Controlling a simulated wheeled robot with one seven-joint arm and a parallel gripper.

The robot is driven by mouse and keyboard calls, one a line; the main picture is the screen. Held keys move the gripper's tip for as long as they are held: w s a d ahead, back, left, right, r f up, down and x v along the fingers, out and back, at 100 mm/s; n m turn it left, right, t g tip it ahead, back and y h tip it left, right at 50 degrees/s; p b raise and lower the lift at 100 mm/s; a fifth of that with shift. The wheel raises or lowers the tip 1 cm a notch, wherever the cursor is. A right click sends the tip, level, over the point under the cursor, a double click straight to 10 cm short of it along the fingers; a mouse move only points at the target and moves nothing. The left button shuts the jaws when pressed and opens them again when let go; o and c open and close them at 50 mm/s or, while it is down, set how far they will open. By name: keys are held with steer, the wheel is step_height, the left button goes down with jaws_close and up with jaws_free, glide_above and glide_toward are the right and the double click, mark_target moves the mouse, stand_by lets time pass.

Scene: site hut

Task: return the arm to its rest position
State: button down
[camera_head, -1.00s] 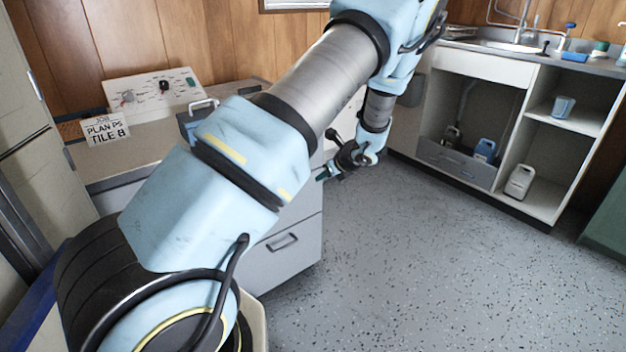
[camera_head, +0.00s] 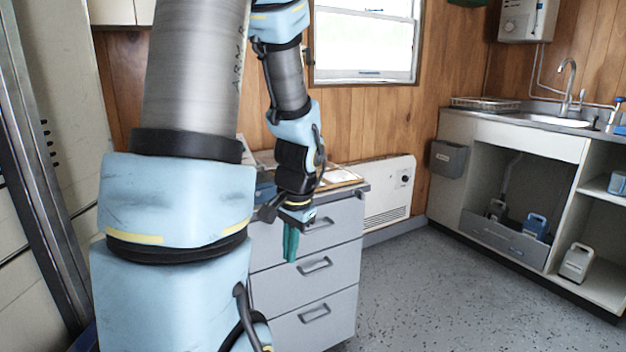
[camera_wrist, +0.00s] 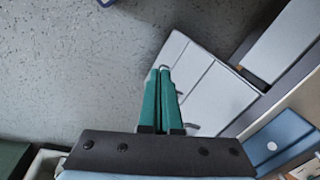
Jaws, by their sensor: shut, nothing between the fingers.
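My gripper (camera_head: 290,243) hangs at the end of my arm, pointing down in front of the grey drawer unit (camera_head: 325,275). Its green fingers are together with nothing between them. In the wrist view my gripper (camera_wrist: 164,72) also shows its two green fingers side by side and empty, with the pale drawer fronts (camera_wrist: 205,90) and the speckled floor beyond. My arm rises tall on the left of the head view and folds down to the gripper. It hides much of the worktop behind it.
A white heater (camera_head: 385,195) stands by the wall under the window (camera_head: 365,40). At right is a sink unit (camera_head: 510,145) with an open front, holding a blue container (camera_head: 536,226) and a pale jug (camera_head: 577,262). The floor (camera_head: 420,290) between is clear.

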steer(key=s+a+r+n+h, duration=0.2)
steer(key=s+n, duration=0.4)
step_height(320, 180, up, 18)
steer(key=p, duration=1.7)
steer(key=shift+w+p, duration=0.15)
steer(key=shift+p, duration=0.15)
